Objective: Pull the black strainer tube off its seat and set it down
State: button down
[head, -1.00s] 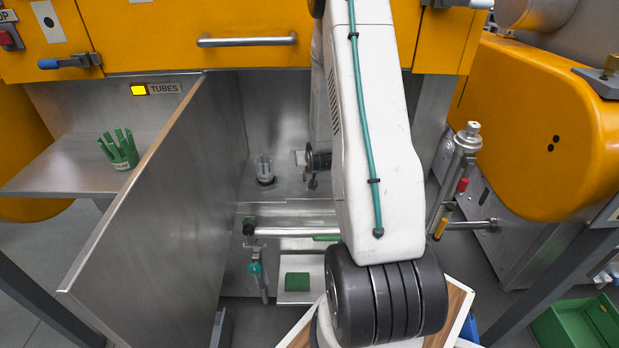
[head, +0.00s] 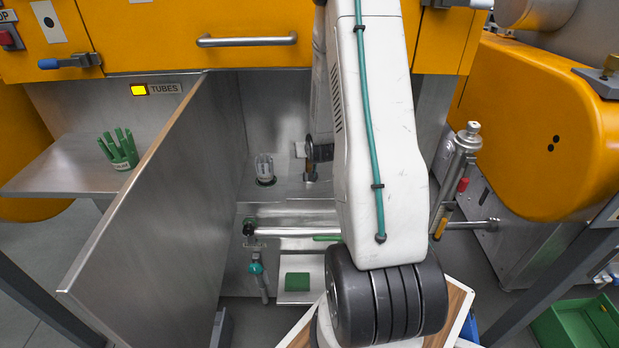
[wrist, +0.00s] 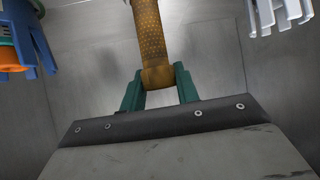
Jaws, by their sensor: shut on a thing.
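In the wrist view, my gripper (wrist: 158,85) has its green fingers shut on a bronze-brown perforated tube (wrist: 150,38). The tube looks golden brown rather than black. Its far end runs out of the top of the picture, so I cannot tell whether it is still on a seat. In the head view, my gripper (head: 320,152) is inside the open steel compartment, and a short brown piece of the tube (head: 311,172) shows by it. The seat is not clearly visible. No plainly black tube shows.
A clear pronged piece (head: 264,168) stands left of my gripper. In the wrist view, a blue pronged piece with orange (wrist: 35,45) and a white pronged piece (wrist: 278,14) flank the tube. The open steel door (head: 160,200) bounds the left; a shelf (head: 75,168) lies beyond it.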

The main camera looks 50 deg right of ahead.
jog(key=shift+r, duration=0.25)
jog(key=shift+r, duration=1.15)
jog(key=shift+r, duration=0.25)
jog(key=shift+r, duration=1.9)
